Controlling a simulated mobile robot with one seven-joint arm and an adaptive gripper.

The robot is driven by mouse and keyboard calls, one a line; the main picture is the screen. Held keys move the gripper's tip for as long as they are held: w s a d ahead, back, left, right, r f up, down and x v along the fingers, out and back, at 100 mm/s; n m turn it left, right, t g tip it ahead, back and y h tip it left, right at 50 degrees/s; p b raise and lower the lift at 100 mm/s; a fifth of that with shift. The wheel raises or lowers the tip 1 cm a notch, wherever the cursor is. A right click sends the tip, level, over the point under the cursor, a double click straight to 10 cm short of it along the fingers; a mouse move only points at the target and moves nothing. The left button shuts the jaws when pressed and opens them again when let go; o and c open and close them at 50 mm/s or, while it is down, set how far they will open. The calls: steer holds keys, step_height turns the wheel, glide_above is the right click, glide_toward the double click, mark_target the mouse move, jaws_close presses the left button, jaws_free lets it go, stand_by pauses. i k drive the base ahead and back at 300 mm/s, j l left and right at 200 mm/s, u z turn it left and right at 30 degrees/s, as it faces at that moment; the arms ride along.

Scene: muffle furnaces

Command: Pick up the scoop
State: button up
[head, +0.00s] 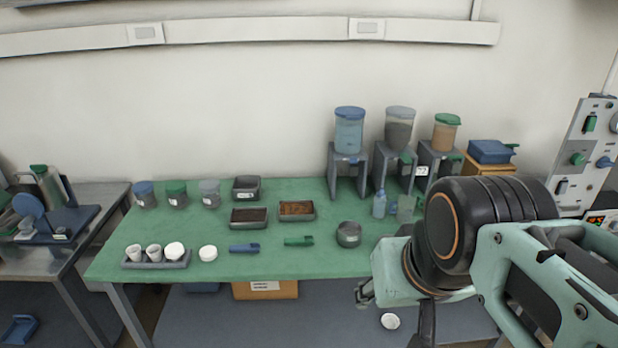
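Two small scoop-like tools lie on the green tabletop (160,235), near its front. One is a blue scoop (244,248) and the other is a green scoop (299,241). They lie apart, with bare table between them. My gripper (364,293) is at the right, in front of the table's front edge and to the right of both scoops. It is small in view and partly hidden by my arm, so I cannot tell its opening. It touches neither scoop.
A round grey pot (348,234) stands right of the green scoop. Two dark trays (249,217) (297,210) lie behind. A cup rack (157,262) and white lid (208,253) are at left. Dispensers (348,165) and bottles (379,204) stand at back right.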

mark_target(305, 241)
steer(key=i+l+u, duration=0.1)
steer(key=i+l, duration=0.15)
steer(key=i, duration=0.2)
steer(key=i+l, duration=0.3)
steer(key=i, duration=0.15)
steer(key=i+j+u, duration=0.05)
